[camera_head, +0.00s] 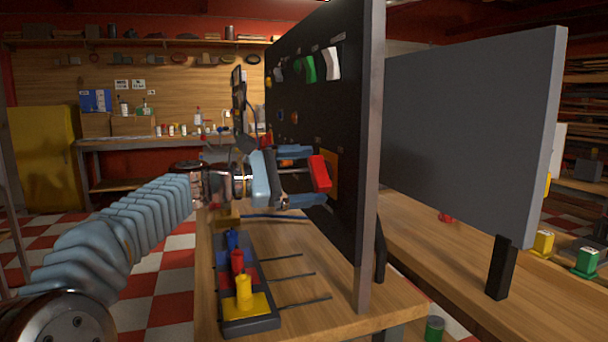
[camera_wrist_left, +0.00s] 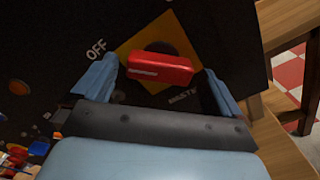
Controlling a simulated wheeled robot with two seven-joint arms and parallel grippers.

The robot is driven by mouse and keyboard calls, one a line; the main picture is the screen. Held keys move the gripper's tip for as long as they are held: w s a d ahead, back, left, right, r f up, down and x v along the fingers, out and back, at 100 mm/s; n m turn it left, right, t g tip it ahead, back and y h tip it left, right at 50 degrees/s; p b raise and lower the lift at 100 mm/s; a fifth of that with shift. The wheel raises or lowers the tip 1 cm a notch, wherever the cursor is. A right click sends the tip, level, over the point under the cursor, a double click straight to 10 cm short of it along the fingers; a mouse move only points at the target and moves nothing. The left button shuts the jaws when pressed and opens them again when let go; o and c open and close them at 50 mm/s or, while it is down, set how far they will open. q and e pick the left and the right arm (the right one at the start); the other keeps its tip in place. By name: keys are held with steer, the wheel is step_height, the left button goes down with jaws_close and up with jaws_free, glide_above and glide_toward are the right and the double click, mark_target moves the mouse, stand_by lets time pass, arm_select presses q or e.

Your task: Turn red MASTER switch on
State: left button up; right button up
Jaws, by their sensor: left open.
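The red MASTER switch (camera_head: 320,173) sticks out of the black upright panel (camera_head: 347,100) on a yellow-orange plate (camera_head: 331,168). In the left wrist view the red switch handle (camera_wrist_left: 160,68) lies nearly level across the dark centre of the yellow plate (camera_wrist_left: 136,48). The word OFF shows at its upper left, and part of the MASTER label shows below right. My left gripper (camera_head: 305,177) is open in front of the panel. In the left wrist view its blue fingers (camera_wrist_left: 162,85) stand on either side of the handle. Whether they touch it I cannot tell. My right gripper is not seen.
A dark tray (camera_head: 262,323) with blue, red and yellow plugs stands on the wooden bench (camera_head: 340,310) in front of the panel. Thin dark rods lie beside it. Other knobs and green and white switches (camera_head: 308,68) sit higher on the panel. A grey board (camera_head: 470,120) stands at right.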

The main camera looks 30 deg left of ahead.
arm_select(q)
steer(key=c, duration=1)
